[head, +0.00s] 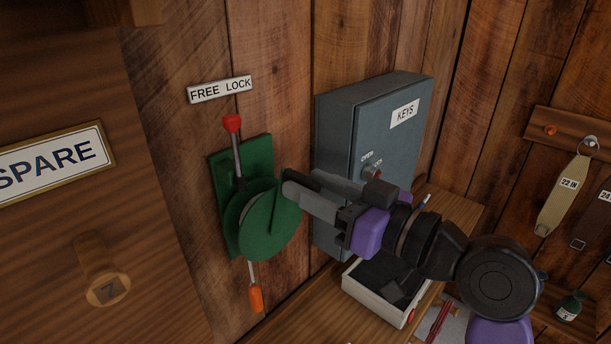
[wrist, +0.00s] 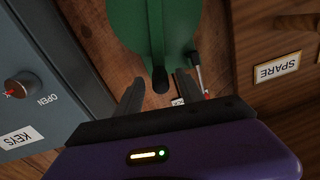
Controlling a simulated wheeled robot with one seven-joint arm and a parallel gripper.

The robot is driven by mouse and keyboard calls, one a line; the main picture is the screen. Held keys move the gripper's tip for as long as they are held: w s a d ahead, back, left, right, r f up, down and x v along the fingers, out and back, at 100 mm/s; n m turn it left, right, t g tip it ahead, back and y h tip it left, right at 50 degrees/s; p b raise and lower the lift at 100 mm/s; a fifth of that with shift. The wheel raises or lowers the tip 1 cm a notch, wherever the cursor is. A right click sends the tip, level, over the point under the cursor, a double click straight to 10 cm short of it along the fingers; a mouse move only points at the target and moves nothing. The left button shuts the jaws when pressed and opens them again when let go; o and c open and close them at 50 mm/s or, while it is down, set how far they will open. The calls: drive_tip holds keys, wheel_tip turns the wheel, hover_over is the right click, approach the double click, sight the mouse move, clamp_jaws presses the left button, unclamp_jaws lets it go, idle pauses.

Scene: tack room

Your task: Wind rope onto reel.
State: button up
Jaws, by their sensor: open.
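The green reel (head: 268,222) is a round disc on a green backplate (head: 258,153) on the plank wall. A lever with a red knob (head: 232,123) stands nearly upright above it, below a FREE LOCK label (head: 220,90); I cannot tell which word it points to. A short pale cord with an orange toggle (head: 256,299) hangs below the reel. My gripper (head: 299,182) is open at the reel's right side. In the wrist view, a dark knob (wrist: 160,80) on the reel (wrist: 150,25) shows between the spread fingertips; I cannot tell whether they touch it.
A grey KEYS cabinet (head: 343,130) with a red-tipped knob (head: 372,174) stands close behind my gripper. A white open box (head: 374,303) sits on the wooden bench below. A wooden SPARE panel (head: 150,230) with a peg (head: 103,270) is at left. Straps (head: 563,195) hang at right.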

drive_tip(key=shift+x, duration=0.85)
clamp_jaws()
idle(0.8)
